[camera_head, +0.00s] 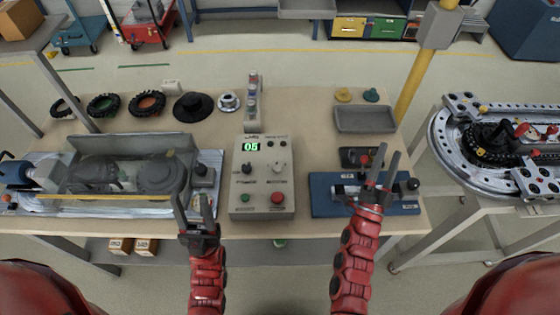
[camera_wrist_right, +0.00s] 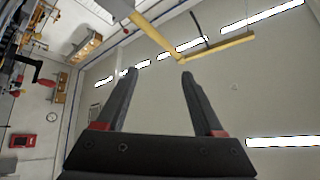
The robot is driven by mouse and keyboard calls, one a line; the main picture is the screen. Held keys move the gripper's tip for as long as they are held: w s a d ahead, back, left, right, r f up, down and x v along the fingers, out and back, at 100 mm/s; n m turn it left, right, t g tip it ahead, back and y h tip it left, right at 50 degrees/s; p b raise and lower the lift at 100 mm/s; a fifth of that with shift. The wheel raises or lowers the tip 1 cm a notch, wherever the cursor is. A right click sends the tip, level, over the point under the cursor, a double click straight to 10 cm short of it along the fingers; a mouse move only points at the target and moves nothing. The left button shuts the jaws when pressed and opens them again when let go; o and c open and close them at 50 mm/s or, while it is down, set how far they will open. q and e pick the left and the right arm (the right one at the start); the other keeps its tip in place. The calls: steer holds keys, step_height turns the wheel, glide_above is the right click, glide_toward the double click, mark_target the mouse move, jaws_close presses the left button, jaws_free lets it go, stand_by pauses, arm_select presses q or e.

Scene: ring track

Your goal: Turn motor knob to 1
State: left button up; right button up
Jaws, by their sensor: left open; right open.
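A grey control box (camera_head: 262,178) stands in the middle of the workbench. Its green display (camera_head: 251,147) reads 05. Below it are a dark knob (camera_head: 247,169) on the left and a pale knob (camera_head: 279,168) on the right; their labels and settings are too small to read surely. A green button (camera_head: 245,199) and a red button (camera_head: 278,198) sit lower. My left gripper (camera_head: 195,205) is open and empty, left of the box. My right gripper (camera_head: 384,165) is open and raised in front of the blue fixture, right of the box; the right wrist view shows its empty fingers (camera_wrist_right: 158,95).
A machine in a tray (camera_head: 125,215) fills the bench's left side. A blue fixture (camera_head: 322,205) lies right of the box, with a grey tray (camera_head: 365,120) behind. A ring track (camera_head: 450,160) is at right.

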mark_target(280, 169)
steer(key=w+f+m+g+y, duration=0.5)
steer(key=f+m+g+y, duration=0.25)
steer(key=f, duration=0.45)
steer(key=a+m+y, duration=0.1)
steer(key=a, duration=0.1)
steer(key=s+a+m+g+y, duration=0.1)
steer(key=a+y, duration=0.1)
steer(key=a, duration=0.1)
steer(key=a+m+y, duration=0.2)
steer(key=shift+s+a+f+g+y, duration=0.25)
steer(key=shift+a+f, duration=0.1)
steer(key=shift+a, duration=0.05)
steer(key=s+a+r+g+y, duration=0.4)
steer(key=s+a+y, duration=0.25)
steer(key=a, duration=0.25)
steer(key=shift+m, duration=0.45)
steer(key=p+x, duration=0.5)
steer(key=x, duration=1)
steer(key=shift+w+f, duration=0.2)
steer(key=shift+w, duration=0.2)
steer(key=shift+w+a+f, duration=0.3)
steer(key=shift+f, duration=0.05)
jaws_close()
